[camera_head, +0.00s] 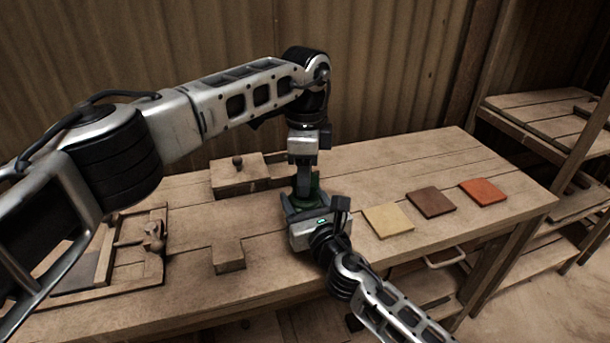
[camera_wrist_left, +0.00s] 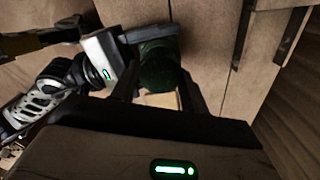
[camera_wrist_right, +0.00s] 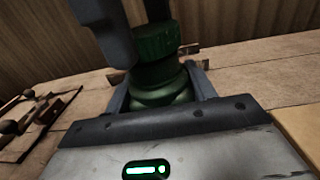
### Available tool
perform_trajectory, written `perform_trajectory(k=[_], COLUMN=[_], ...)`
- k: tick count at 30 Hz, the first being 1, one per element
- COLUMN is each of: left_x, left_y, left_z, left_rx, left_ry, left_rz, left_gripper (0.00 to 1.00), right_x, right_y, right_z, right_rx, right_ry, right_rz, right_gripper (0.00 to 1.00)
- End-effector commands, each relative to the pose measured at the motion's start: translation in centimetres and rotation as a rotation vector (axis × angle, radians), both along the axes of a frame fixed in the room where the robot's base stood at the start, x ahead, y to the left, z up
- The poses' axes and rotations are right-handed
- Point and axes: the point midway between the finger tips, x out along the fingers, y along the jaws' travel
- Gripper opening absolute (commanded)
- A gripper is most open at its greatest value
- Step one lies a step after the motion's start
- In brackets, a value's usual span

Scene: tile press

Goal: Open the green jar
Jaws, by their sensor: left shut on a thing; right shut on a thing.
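The green jar (camera_head: 314,188) stands on the wooden workbench, mostly hidden by my grippers. My left gripper (camera_head: 305,178) comes down from above and is shut on the jar's ribbed dark green lid (camera_wrist_right: 157,43). My right gripper (camera_head: 303,207) comes in low from the front and is shut on the jar's body (camera_wrist_right: 163,92), one finger on each side. The jar looks upright. In the right wrist view the lid sits above the body with a dark neck area between; I cannot tell whether they touch. The jar also shows in the left wrist view (camera_wrist_left: 158,66).
Yellow (camera_head: 388,220), brown (camera_head: 430,202) and orange (camera_head: 482,191) tiles lie to the right of the jar. A wooden box with a knob (camera_head: 238,177) stands behind left. A wooden block (camera_head: 228,256) and a framed wooden press (camera_head: 130,248) are at left. A shelf (camera_head: 545,115) stands at right.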

Motion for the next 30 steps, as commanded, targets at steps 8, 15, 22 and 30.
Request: perform_trajectory(k=[8,15,22,30], left_x=[0.0,0.0,0.0,0.0], left_y=[0.0,0.0,0.0,0.0], left_z=[0.8,0.8,2.2,4.8], left_rx=[0.0,0.0,0.0,0.001], left_ry=[0.0,0.0,-0.002,-0.001], left_rz=[0.001,0.001,0.001,0.001], left_gripper=[0.17,0.17,0.17,0.17], right_x=[0.0,0.0,0.0,0.0], right_y=[0.0,0.0,0.0,0.0], right_z=[-0.2,-0.2,-0.2,-0.2], right_rx=[-0.002,-0.002,-0.002,-0.002], right_ry=[0.002,0.002,0.002,0.002], right_rz=[0.0,0.0,0.0,0.0], right_gripper=[0.0,0.0,0.0,0.0])
